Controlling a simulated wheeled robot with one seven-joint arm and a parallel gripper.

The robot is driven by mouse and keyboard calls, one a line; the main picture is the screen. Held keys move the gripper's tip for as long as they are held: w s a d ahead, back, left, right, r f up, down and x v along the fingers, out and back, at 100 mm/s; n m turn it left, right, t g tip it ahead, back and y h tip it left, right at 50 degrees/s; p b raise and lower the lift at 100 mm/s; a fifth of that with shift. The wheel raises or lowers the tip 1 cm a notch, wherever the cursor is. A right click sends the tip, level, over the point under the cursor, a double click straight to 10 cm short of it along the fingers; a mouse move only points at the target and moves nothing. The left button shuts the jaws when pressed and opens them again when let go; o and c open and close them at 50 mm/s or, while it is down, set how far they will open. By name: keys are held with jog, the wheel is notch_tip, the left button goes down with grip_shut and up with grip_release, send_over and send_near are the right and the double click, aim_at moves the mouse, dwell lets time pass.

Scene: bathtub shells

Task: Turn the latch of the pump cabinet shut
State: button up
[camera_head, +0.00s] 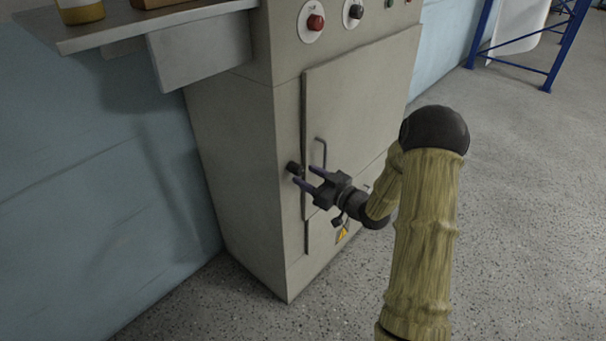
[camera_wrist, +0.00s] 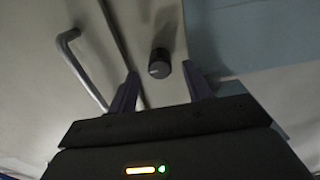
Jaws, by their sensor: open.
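The pump cabinet (camera_head: 235,150) is a tall grey box against the blue wall, and its door (camera_head: 350,115) looks flush with the front. The latch (camera_head: 293,168) is a small dark knob at the left edge of the door. It also shows in the wrist view (camera_wrist: 159,64), just beyond my fingertips and between them across the picture. Which way the latch is turned is not clear. My gripper (camera_head: 304,177) is open and empty in front of the latch, its two fingers (camera_wrist: 165,85) pointing at the cabinet. I see no clear contact.
A bar handle (camera_head: 321,152) on the door stands close to the latch, also at the left in the wrist view (camera_wrist: 80,70). A grey shelf (camera_head: 150,28) juts out at upper left. Speckled floor (camera_head: 530,200) is clear at right, before a blue rack (camera_head: 560,60).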

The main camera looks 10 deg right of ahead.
aim_at(296, 169)
jog(key=shift+x, duration=1.3)
jog(key=c, duration=1)
jog(key=shift+o, duration=0.2)
